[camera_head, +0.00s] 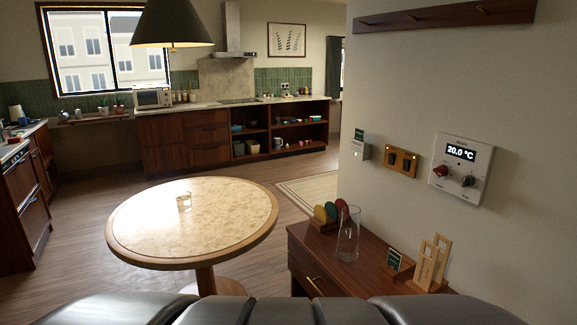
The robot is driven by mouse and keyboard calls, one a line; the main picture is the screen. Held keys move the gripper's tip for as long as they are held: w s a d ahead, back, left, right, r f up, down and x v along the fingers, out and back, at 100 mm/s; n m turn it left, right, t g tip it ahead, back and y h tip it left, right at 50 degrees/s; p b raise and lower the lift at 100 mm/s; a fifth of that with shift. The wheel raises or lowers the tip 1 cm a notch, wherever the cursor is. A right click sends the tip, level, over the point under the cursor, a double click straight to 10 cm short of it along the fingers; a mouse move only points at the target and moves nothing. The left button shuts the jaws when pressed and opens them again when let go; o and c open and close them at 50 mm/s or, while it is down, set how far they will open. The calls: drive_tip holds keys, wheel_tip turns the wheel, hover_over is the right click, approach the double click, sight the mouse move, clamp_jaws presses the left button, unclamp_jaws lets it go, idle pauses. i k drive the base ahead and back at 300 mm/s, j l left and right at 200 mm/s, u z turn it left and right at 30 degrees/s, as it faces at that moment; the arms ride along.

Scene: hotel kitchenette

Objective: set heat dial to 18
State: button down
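A white control panel (461,168) is mounted on the wall at the right. Its dark display (460,153) reads 20.0 °C. Below the display are two knobs: a red one (441,171) on the left and a black one (468,181) on the right. The small lettering by the knobs is too small to read, so I cannot tell which is the heat dial. My gripper is not in view, and nothing touches the panel.
A wooden cabinet (328,258) below the panel bears a glass carafe (348,235), coloured discs and wooden stands (430,262). A brass switch plate (402,161) is left of the panel. A peg rail (440,17) is above. A round table (150,220) stands left.

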sight(441, 171)
drive_tip(key=j+u, duration=0.2)
drive_tip(key=z, duration=1.5)
